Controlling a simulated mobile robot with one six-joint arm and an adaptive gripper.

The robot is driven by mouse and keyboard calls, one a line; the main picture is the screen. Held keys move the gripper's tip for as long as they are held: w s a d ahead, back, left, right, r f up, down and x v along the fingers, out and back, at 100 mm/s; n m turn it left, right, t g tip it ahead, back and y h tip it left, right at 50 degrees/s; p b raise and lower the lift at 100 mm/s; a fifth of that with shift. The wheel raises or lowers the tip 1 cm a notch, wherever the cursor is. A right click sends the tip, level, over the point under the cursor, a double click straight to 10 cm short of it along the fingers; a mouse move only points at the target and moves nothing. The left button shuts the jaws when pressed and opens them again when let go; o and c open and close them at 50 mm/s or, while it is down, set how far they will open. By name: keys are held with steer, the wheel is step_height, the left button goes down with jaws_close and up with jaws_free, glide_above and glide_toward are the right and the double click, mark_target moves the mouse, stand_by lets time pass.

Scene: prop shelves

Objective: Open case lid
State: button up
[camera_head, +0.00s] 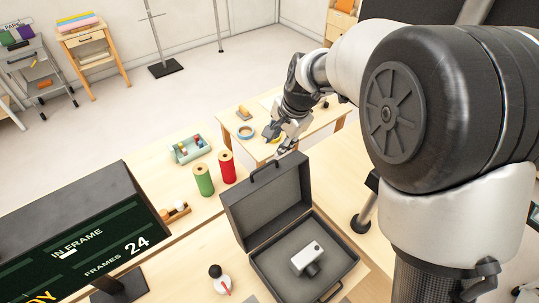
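A dark grey case (264,262) stands on the wooden table with its lid (267,200) raised, leaning back from the base and showing its grey lining. A handle (264,171) is on the lid's upper edge. A small white camera (307,258) lies in the base. My gripper (277,142) is just beyond the lid's top edge, above and behind the handle. I cannot tell if it touches the lid. Its fingers are small and dark here, and their opening is unclear. I see nothing held in it.
A green spool (203,180) and a red spool (227,168) stand left of the lid. A dark display board (85,245) stands at left. A red-and-white item (220,281) is left of the case. A second table (245,114) stands behind.

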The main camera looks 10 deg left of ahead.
mark_target(267, 164)
steer(key=x, duration=1.3)
steer(key=shift+w+a+f, duration=0.1)
steer(key=shift+a+f, duration=0.1)
steer(key=shift+f, duration=0.05)
steer(key=shift+c, duration=0.2)
jaws_close()
